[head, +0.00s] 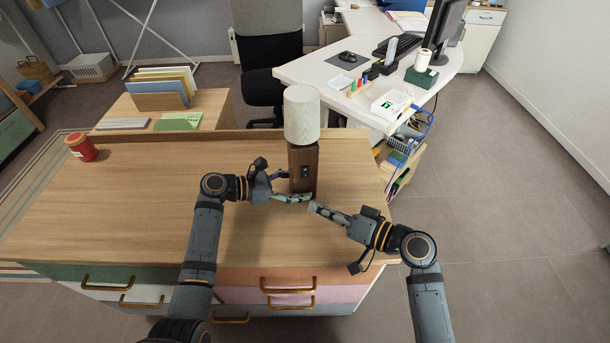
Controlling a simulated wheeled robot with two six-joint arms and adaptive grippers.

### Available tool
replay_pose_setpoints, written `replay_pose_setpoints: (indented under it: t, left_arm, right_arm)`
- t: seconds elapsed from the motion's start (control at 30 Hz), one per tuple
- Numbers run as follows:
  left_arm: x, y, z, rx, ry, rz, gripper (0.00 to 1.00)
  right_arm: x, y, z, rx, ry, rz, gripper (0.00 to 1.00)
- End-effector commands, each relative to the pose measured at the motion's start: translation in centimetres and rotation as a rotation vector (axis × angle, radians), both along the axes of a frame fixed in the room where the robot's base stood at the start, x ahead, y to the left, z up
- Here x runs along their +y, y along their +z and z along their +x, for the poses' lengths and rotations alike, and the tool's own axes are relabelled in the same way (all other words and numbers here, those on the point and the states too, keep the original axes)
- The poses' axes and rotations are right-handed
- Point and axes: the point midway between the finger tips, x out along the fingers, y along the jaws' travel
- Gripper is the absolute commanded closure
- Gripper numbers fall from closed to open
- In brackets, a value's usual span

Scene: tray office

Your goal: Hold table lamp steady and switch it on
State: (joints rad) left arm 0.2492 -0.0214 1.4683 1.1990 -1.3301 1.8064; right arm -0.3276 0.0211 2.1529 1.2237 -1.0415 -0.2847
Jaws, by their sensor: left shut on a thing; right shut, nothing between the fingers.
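The table lamp stands upright on the wooden dresser top, with a pale cylindrical shade (302,114) on a brown block-shaped base (303,158). A small dark switch plate (305,172) is on the front of the base. My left gripper (290,188) is shut on the lamp base low down, with one finger across its front and the other going behind its left side. My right gripper (314,207) is shut and empty, just in front and to the right of the base, below the switch. The far finger's contact is hidden.
The dresser top (110,215) is mostly clear, with a red jar (80,146) at its far left. Behind stand a small cabinet with a file rack (162,90) and a white desk (325,70) with office items. The dresser's right edge is close to the lamp.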

Motion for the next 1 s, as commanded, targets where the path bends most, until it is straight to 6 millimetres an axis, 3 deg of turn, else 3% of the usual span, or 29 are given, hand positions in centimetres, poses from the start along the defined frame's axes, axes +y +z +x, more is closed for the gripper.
replay_pose_setpoints:
  t: [0.1, 0.33, 0.73, 1.0]
  left_arm:
    - [0.0, -0.2, -0.1, 0.003, 0.000, 0.002, 0.52]
    - [0.0, -0.2, -0.1, 0.003, 0.000, 0.002, 0.52]
    - [0.0, -0.1, 0.0, 0.003, 0.000, 0.001, 0.52]
    - [0.0, -0.1, 0.0, 0.003, 0.000, 0.001, 0.52]
  right_arm:
    - [1.0, 1.9, -3.1, 0.005, -0.013, 0.215, 1.00]
    - [0.6, 4.1, -5.0, 0.001, -0.057, 0.399, 1.00]
    - [0.6, 4.1, -4.7, 0.000, -0.058, 0.406, 1.00]
    - [1.1, 3.8, -1.4, -0.001, -0.057, 0.406, 1.00]
